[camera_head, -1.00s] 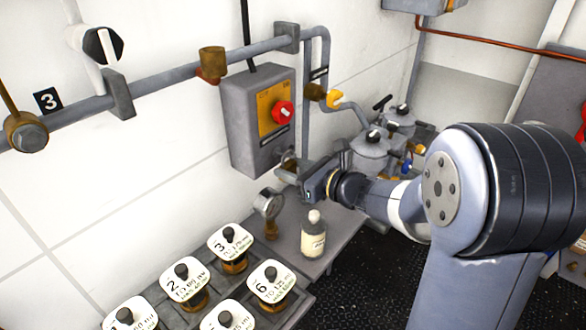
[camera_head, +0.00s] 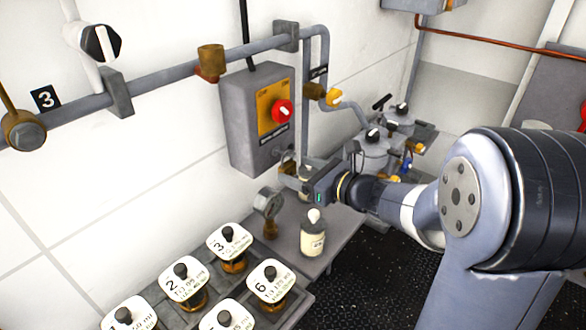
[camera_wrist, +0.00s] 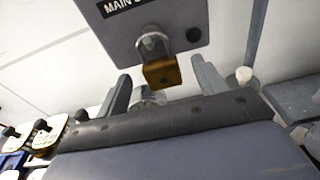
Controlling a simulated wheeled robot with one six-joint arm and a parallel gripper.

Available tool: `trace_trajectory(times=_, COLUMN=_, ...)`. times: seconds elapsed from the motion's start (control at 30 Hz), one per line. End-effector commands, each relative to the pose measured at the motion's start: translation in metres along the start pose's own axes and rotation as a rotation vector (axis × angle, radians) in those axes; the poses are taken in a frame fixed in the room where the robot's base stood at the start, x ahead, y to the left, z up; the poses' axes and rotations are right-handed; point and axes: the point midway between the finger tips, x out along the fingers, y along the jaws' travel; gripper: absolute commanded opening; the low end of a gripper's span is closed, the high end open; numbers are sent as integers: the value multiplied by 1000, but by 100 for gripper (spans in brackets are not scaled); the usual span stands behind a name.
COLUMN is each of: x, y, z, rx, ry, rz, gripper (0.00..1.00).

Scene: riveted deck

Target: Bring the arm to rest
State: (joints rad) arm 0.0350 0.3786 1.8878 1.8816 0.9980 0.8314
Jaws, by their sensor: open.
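My gripper (camera_head: 291,178) is just below the grey switch box, extended toward the wall from the right. In the wrist view its two fingers (camera_wrist: 160,72) are spread apart with nothing held between them. A brass padlock (camera_wrist: 162,71) hangs from a metal shackle at the bottom of the grey switch box (camera_wrist: 160,20). It shows just beyond and between the fingers, apparently not gripped. In the head view the padlock is small and close to the fingertips.
The switch box (camera_head: 247,120) has a red knob (camera_head: 282,111).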

Motion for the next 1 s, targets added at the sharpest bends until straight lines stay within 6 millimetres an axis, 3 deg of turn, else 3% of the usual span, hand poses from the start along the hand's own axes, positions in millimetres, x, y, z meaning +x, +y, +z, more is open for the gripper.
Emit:
trace_trajectory(times=0.2, x=-46, y=-2, z=0, rx=-2, ry=-2, rz=-7, gripper=67)
trace_trajectory(times=0.4, x=-72, y=-1, z=0, rx=-2, ry=-1, rz=-4, gripper=67)
trace_trajectory(times=0.63, x=-82, y=0, z=0, rx=0, ry=-1, rz=-1, gripper=67)
trace_trajectory(times=1.0, x=-79, y=0, z=0, rx=0, ry=-1, rz=1, gripper=67)
